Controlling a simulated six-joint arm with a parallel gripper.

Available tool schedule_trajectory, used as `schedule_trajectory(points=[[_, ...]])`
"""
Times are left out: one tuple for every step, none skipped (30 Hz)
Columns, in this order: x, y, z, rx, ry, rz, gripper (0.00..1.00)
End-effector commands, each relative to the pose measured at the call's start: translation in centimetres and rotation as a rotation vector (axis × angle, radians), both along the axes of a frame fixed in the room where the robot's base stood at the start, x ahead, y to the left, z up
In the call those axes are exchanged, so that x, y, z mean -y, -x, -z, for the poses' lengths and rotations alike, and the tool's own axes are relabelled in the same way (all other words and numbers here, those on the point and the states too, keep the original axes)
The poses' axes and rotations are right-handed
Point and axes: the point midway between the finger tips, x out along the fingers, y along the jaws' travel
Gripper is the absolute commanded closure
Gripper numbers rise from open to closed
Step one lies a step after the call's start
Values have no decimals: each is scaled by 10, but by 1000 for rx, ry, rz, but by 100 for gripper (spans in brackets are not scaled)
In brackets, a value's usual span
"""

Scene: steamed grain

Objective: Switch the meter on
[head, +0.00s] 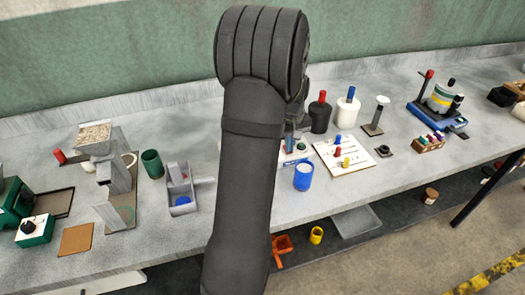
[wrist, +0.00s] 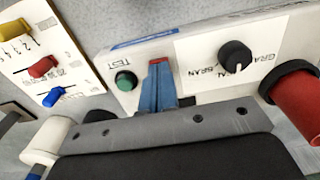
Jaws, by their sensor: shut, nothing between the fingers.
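The meter (wrist: 205,100) is a white box with a slanted panel, seen close and upside down in the wrist view. It carries a green button (wrist: 126,80) marked TEST and a black knob (wrist: 235,56) with a white pointer line. My gripper (wrist: 159,66) is shut and empty, its blue and red fingers over the panel between button and knob. A small dark part (wrist: 183,101) shows beside the fingers, partly hidden; I cannot tell whether they touch it. In the head view my arm hides most of the meter (head: 303,154).
A white slider board (head: 345,155) lies right of the meter, and a blue-and-white cup (head: 303,177) stands in front. A black pot (head: 320,116) and a white pot (head: 346,111) stand behind. In the wrist view a red cylinder (wrist: 300,105) rises close at the right.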

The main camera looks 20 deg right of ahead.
Motion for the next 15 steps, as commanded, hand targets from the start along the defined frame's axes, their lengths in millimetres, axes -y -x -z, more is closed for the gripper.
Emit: schedule_trajectory(points=[[0, 0, 1, 0, 0, 0, 100], [0, 0, 2, 0, 0, 0, 100], [0, 0, 2, 0, 0, 0, 100], [0, 0, 2, 0, 0, 0, 100], [0, 0, 1, 0, 0, 0, 100], [0, 0, 0, 0, 0, 0, 100], [0, 0, -1, 0, 0, 0, 100], [0, 0, -3, 0, 0, 0, 100], [0, 0, -6, 0, 0, 0, 100], [0, 0, -9, 0, 0, 0, 100], [0, 0, -11, 0, 0, 0, 100], [0, 0, -14, 1, 1, 0, 100], [0, 0, -17, 1, 1, 0, 100], [0, 0, -20, 1, 1, 0, 100], [0, 0, -23, 1, 0, 0, 100]])
